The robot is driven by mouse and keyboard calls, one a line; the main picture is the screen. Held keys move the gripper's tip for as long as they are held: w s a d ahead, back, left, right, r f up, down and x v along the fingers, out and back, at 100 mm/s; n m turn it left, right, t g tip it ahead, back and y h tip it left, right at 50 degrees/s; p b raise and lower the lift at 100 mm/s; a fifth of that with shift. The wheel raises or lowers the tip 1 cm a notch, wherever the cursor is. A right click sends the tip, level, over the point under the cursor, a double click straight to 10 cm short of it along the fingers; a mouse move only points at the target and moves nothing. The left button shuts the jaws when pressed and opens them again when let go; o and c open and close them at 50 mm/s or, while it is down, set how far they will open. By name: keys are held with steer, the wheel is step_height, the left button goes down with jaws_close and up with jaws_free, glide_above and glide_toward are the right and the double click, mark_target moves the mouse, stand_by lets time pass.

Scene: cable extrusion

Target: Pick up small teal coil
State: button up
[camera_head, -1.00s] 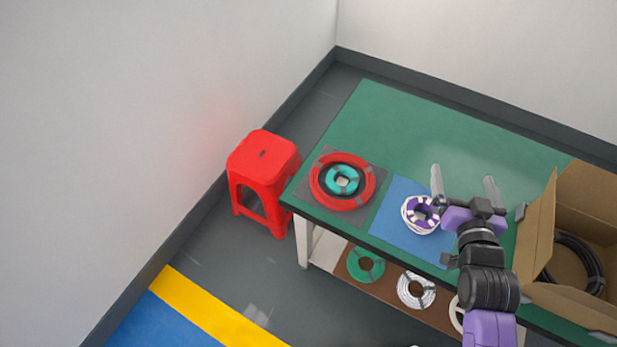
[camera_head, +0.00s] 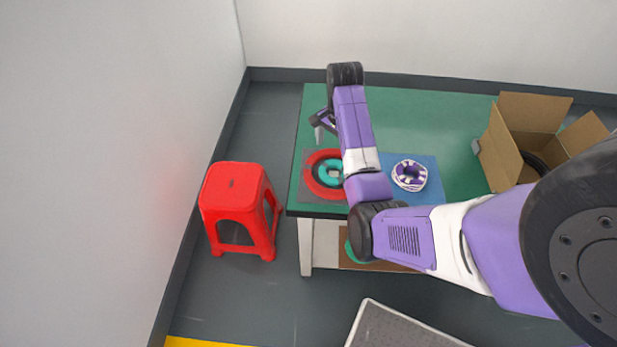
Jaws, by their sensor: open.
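The small teal coil (camera_head: 322,175) lies inside the ring of the larger red coil (camera_head: 313,183) on a dark grey mat (camera_head: 306,197) at the left end of the green table. My arm covers the right part of both coils. My gripper (camera_head: 319,132) is open and empty. It is above the far side of the coils, apart from them in the picture, with its fingers pointing down. One finger shows clearly; the other is mostly hidden by my wrist.
A purple and white coil (camera_head: 399,182) lies on a blue mat (camera_head: 431,163) to the right. An open cardboard box (camera_head: 497,158) stands farther right. A red stool (camera_head: 232,190) stands left of the green table (camera_head: 430,119). The table's back middle is clear.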

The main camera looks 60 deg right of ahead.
mark_target(334, 175)
steer(key=shift+m, duration=0.3)
steer(key=f, duration=0.5)
steer(key=f+p, duration=0.1)
steer(key=f, duration=0.1)
steer(key=shift+s+a+f, duration=0.4)
steer(key=shift+c, duration=0.2)
steer(key=c, duration=1.2)
steer(key=shift+r, duration=0.15)
